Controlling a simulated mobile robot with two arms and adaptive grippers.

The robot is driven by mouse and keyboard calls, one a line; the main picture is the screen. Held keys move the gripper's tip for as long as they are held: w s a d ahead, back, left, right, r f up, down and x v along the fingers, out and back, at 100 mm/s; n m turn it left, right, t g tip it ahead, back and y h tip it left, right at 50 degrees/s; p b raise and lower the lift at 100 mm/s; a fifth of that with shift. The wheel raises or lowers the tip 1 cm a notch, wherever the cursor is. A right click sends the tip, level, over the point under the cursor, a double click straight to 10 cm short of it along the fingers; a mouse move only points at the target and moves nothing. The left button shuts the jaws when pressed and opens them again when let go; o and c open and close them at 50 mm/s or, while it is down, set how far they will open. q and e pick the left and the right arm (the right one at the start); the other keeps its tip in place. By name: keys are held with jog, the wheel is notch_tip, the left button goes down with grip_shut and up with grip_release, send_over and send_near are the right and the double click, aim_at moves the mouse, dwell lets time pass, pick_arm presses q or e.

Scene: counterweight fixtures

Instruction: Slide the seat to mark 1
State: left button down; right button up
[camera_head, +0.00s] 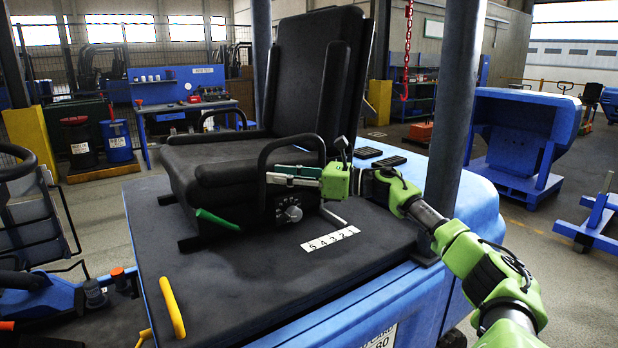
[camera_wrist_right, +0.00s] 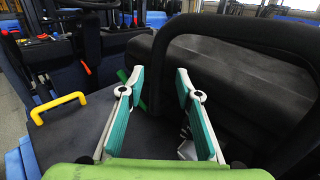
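The black seat (camera_head: 225,155) stands on the dark deck of a blue vehicle, with its tall backrest at the back. A white strip of number marks (camera_head: 330,240) lies on the deck before it, the 1 end at the right. A green lever (camera_head: 217,220) sticks out low on the seat's near side; part of it shows behind the fingers in the wrist view (camera_wrist_right: 140,88). My right gripper (camera_head: 270,177) is beside the black armrest loop, above the dial (camera_head: 290,212). In the wrist view its teal-padded fingers (camera_wrist_right: 161,72) are apart with nothing between them. My left gripper is not in view.
A yellow handle (camera_head: 172,306) stands at the deck's near left edge. The armrest bar (camera_wrist_right: 245,28) arches close to my right gripper. A dark post (camera_head: 455,115) rises near my right arm. The deck left of the seat is mostly clear.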

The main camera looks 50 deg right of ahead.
jog(key=v, duration=0.7)
jog(key=shift+d, duration=0.15)
jog(key=shift+s, duration=0.1)
jog(key=shift+f, duration=0.15)
dwell(0.6)
